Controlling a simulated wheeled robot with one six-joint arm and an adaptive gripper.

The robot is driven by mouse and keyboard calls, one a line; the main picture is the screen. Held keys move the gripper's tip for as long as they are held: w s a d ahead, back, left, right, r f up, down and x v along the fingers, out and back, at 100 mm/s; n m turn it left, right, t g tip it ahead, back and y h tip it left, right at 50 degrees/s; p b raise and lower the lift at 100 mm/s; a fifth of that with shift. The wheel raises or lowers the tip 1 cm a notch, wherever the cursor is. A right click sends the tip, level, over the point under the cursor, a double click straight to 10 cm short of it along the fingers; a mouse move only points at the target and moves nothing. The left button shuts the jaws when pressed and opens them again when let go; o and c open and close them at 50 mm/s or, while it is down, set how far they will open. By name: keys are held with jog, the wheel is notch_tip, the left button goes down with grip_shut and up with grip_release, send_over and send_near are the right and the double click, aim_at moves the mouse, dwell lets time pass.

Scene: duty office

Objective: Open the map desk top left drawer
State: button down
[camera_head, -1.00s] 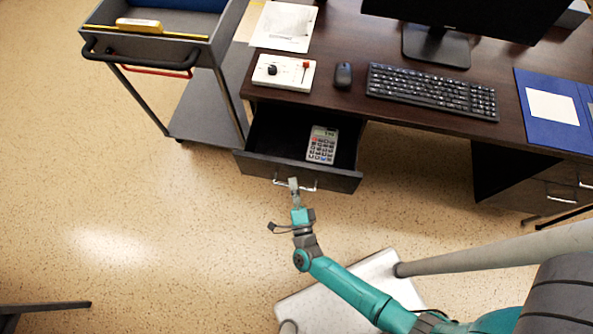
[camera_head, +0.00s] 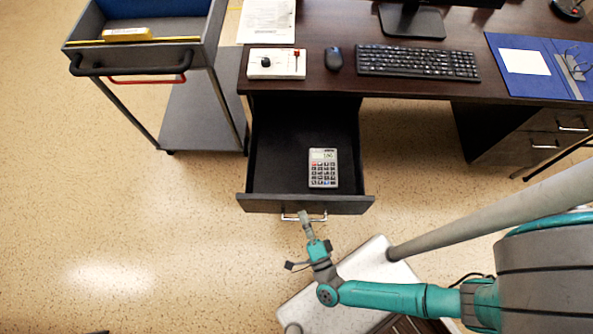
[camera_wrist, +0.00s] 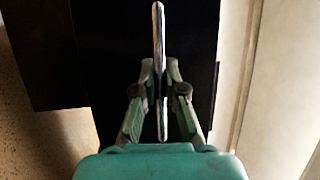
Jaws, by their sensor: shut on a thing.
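The map desk (camera_head: 400,85) has a dark wood top. Its top left drawer (camera_head: 275,150) is pulled far out, with a grey calculator (camera_head: 323,168) lying inside toward the front. The drawer's silver bar handle (camera_head: 290,217) is on the front panel. My gripper (camera_head: 305,215) is at this handle, its fingers shut on the bar. In the wrist view, the two fingers (camera_wrist: 160,95) close around the handle (camera_wrist: 159,40), which runs upright there against the dark drawer front (camera_wrist: 110,60).
A grey cart (camera_head: 200,125) with a black push handle stands left of the desk. On the desk are a white control box (camera_head: 276,63), a mouse (camera_head: 333,59), a keyboard (camera_head: 418,63) and a blue binder (camera_head: 550,70). Speckled floor is clear at front left.

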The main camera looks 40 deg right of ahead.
jog(key=shift+s, duration=0.1)
jog(key=c, duration=1.5)
grip_release()
jog(key=shift+a, duration=0.1)
